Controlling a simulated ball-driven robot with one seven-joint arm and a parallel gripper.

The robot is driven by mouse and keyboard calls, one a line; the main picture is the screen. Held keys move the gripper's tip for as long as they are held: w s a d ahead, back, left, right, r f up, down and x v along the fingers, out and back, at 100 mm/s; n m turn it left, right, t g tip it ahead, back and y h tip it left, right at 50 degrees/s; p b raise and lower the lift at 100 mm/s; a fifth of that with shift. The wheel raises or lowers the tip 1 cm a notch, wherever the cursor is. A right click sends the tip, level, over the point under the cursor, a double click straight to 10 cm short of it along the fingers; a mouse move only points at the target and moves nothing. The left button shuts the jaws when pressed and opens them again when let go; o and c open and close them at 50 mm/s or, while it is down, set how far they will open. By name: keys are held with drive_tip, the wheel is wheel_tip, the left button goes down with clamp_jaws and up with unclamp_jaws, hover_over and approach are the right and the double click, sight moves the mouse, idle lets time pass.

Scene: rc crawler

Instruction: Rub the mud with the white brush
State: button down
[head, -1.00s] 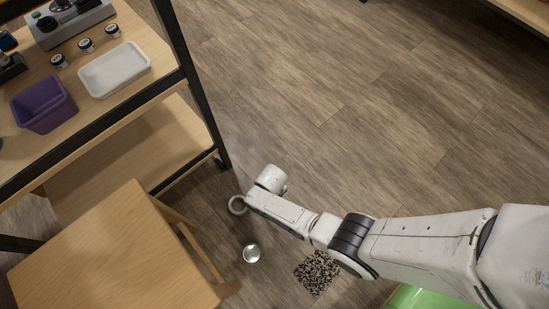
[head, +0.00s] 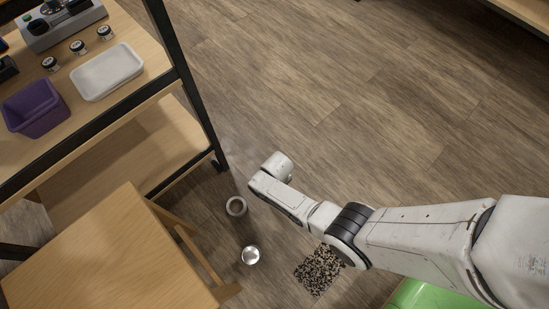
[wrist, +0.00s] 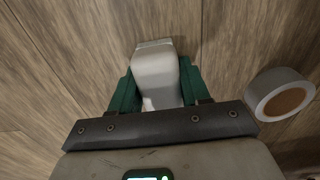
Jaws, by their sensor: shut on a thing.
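My gripper (wrist: 155,88) shows in the wrist view with its green fingers on both sides of a smooth white piece, the white brush (wrist: 157,75) as far as I can tell. The fingers are shut on it, and it points away over bare wood floor. Its bristles are not visible. In the head view the gripper and brush are hidden behind the end of my arm. I cannot make out any mud in either view.
A tape roll (head: 236,206) lies on the floor near my arm's end; it also shows right of my gripper in the wrist view (wrist: 279,95). A round silver item (head: 250,255), a speckled patch (head: 316,272), a wooden stool (head: 110,255) and a shelf (head: 130,150) are close by. Open floor lies beyond.

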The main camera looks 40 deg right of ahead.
drive_tip(key=shift+s+d, duration=0.1)
drive_tip(key=shift+d, duration=3.35)
drive_tip(key=shift+w, duration=0.8)
drive_tip(key=shift+a+f, duration=0.1)
drive_tip(key=shift+a, duration=1.85)
drive_tip(key=shift+a+r+p, duration=0.2)
drive_tip(key=shift+a+p, duration=0.15)
drive_tip(key=shift+a, duration=3.4)
drive_tip(key=shift+r, duration=0.15)
wheel_tip(320, 180, up, 6)
drive_tip(key=p, duration=0.5)
drive_tip(key=shift+p, duration=0.4)
drive_tip(key=shift+r+p, duration=1.4)
drive_tip(key=shift+p, duration=0.05)
